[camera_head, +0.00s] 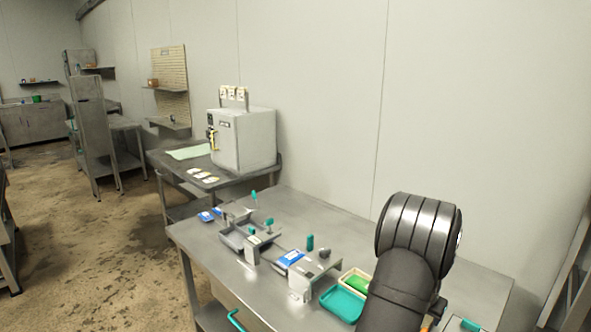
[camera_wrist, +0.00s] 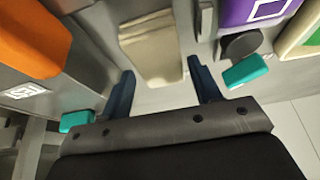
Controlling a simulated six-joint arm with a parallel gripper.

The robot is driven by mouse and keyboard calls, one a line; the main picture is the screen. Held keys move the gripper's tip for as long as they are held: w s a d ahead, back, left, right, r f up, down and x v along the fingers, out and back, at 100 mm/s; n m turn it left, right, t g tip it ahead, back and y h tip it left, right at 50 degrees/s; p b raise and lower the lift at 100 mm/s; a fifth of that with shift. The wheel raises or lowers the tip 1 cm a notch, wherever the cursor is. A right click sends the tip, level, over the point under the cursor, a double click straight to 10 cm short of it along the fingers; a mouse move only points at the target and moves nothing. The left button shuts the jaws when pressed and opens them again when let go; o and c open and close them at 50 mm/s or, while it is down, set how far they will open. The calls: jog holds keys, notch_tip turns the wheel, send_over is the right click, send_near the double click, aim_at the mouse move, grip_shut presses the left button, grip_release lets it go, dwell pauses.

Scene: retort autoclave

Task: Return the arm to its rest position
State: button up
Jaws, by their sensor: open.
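My gripper (camera_wrist: 161,68) shows in the wrist view as two dark blue fingers spread apart, with nothing between them. A beige block-like item (camera_wrist: 152,48) lies just beyond the fingertips; I cannot tell how far below them it is. In the head view my dark grey arm rises at the right, in front of the steel table (camera_head: 205,250). My gripper cannot be made out in that view.
A teal tray (camera_head: 342,303) and a cream tray with a green item (camera_head: 358,283) sit close to my arm. Steel fixtures (camera_head: 318,268) with teal handles stand mid-table. A white autoclave box (camera_head: 243,140) stands on the table behind. In the wrist view, orange (camera_wrist: 30,40) and purple (camera_wrist: 250,12) items flank the fingers.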

jog(key=shift+r, duration=0.65)
jog(key=shift+f, duration=0.1)
